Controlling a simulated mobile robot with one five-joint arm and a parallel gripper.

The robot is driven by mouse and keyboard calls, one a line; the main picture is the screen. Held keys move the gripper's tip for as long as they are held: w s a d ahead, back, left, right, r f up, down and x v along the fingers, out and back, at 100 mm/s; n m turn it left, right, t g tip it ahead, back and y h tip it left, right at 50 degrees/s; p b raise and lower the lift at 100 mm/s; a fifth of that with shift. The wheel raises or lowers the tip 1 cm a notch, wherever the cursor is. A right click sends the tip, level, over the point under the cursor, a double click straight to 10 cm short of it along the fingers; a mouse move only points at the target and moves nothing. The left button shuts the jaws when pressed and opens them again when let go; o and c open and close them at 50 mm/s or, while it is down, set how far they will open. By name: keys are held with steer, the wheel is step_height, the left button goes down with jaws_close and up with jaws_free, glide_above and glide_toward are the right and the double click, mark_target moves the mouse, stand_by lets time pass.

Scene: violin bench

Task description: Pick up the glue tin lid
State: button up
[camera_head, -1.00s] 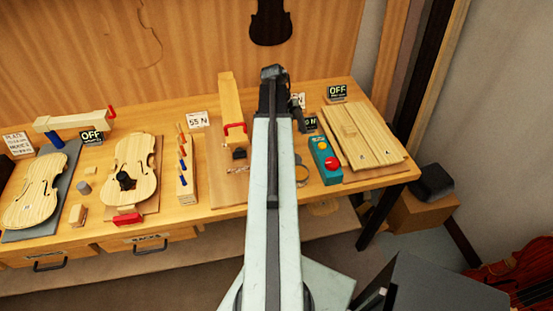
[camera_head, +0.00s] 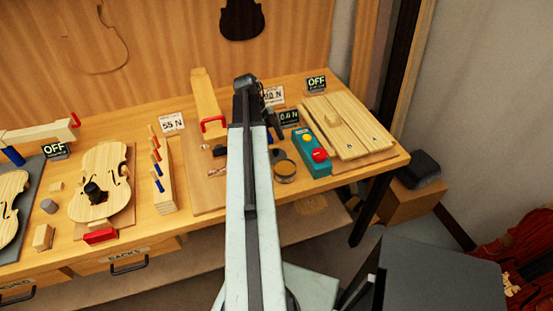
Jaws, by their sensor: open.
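A small round tin-like thing (camera_head: 285,170) with a dark rim and a tan top sits on the bench, just right of my arm. I cannot tell whether its top is the glue tin lid or the open tin. My gripper (camera_head: 271,118) is at the far end of my arm, partly hidden behind it, above the bench and beyond the round thing. It is open, and no held thing shows in it.
A teal box with red and yellow buttons (camera_head: 312,154) stands close right of the round thing. Joined boards (camera_head: 350,125) lie further right. A clamp with a red handle (camera_head: 213,124) and a peg rack (camera_head: 163,180) stand left. Violin plates (camera_head: 115,165) lie further left.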

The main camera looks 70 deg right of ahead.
mark_target(275, 151)
steer(key=b+x, duration=0.2)
steer(key=x, duration=0.2)
steer(key=shift+w+d+f+b, duration=0.1)
steer(key=shift+w+b, duration=0.1)
steer(key=shift+b, duration=0.1)
steer(key=shift+w, duration=0.1)
steer(key=c, duration=1.4)
steer(key=shift+o, duration=0.2)
step_height(275, 151, up, 10)
steer(key=p, duration=1)
